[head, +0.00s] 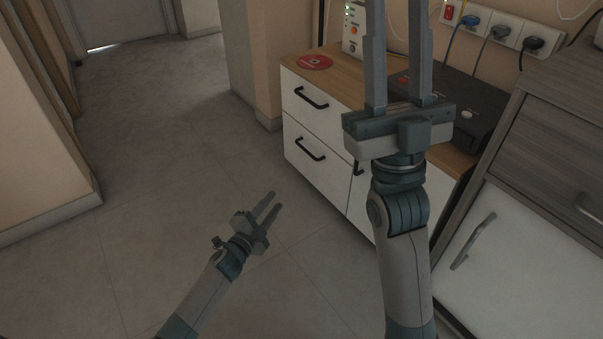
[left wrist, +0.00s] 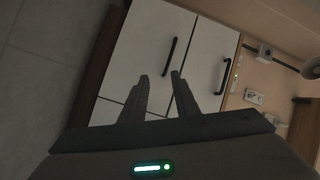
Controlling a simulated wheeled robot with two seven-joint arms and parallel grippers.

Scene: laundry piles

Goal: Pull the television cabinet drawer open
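The television cabinet (head: 340,190) has white fronts and a wooden top. An upper drawer (head: 296,115) and a lower drawer (head: 325,172), each with a black bar handle, look shut. The upper handle (head: 312,97) and lower handle (head: 309,149) show fully; a third handle is partly hidden by my right arm. My left gripper (head: 272,201) is open and empty, in front of the cabinet and apart from it. In the left wrist view two handles (left wrist: 169,57) (left wrist: 226,76) lie beyond its spread fingers (left wrist: 159,75). My right gripper (head: 397,10) is raised, open and empty.
A red disc (head: 314,62), a white device (head: 353,30) and a black box (head: 470,105) are on the cabinet top. A grey-and-white cabinet (head: 505,265) stands at the right. Open tiled floor (head: 150,150) lies left of the cabinet.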

